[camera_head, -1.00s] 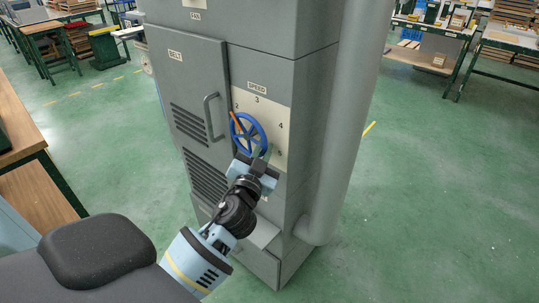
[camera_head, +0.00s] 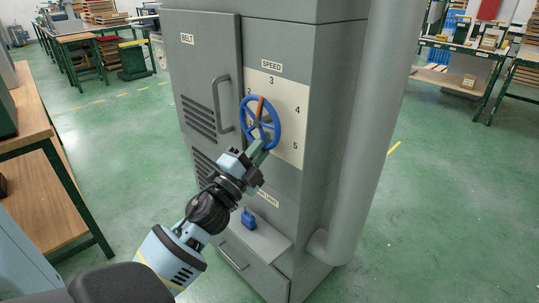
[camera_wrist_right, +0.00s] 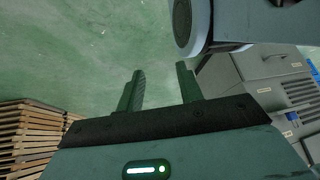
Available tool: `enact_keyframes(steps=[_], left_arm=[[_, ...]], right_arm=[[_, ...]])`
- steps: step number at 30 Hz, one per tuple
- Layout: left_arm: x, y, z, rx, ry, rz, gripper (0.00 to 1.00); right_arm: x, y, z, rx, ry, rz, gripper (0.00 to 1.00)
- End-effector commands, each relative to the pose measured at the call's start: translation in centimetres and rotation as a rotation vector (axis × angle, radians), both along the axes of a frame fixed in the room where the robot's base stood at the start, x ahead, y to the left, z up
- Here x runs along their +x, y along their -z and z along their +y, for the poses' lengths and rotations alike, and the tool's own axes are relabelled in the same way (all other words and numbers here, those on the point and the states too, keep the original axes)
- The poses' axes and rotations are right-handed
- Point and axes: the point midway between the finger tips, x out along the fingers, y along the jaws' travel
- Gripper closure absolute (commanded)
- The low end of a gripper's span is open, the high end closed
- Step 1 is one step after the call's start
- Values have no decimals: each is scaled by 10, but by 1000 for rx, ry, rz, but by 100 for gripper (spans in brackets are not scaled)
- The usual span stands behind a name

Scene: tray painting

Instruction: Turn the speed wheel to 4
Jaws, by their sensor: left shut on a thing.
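The blue speed wheel (camera_head: 276,122) is on the pale dial plate (camera_head: 291,99) of the grey cabinet, under the SPEED label. Its orange mark (camera_head: 261,106) points up, between 2 and 3. The numbers 2, 3, 4 and 5 show around it. My left gripper (camera_head: 260,147) comes from below and is shut on the lower rim of the wheel, hiding that part. My right gripper (camera_wrist_right: 160,72) shows in the right wrist view, open and empty over green floor, away from the wheel.
A bar handle (camera_head: 222,104) is on the BELT door left of the dial. A small blue object (camera_head: 249,219) sits on the ledge below. A thick grey pipe (camera_head: 372,130) runs down the cabinet's right side. A wooden-topped bench (camera_head: 22,115) stands at left.

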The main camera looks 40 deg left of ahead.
Motion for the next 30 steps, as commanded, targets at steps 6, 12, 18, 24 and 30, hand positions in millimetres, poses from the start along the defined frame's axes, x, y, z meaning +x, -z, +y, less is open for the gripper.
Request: enact_keyframes(steps=[6,12,18,24,30], left_arm=[[1,4,12,212,-1,-15,100],[2,3,22,396,0,-29,100],[3,0,30,549,0,-41,100],[3,-3,36,659,0,-50,100],[3,-5,39,722,-1,-56,100]], right_arm=[[2,15,0,-3,-2,1,64],[7,24,-1,-6,-3,-3,64],[5,31,-3,-9,-2,3,64],[1,36,-4,-10,-1,12,64],[-3,38,-5,-12,0,20,64]])
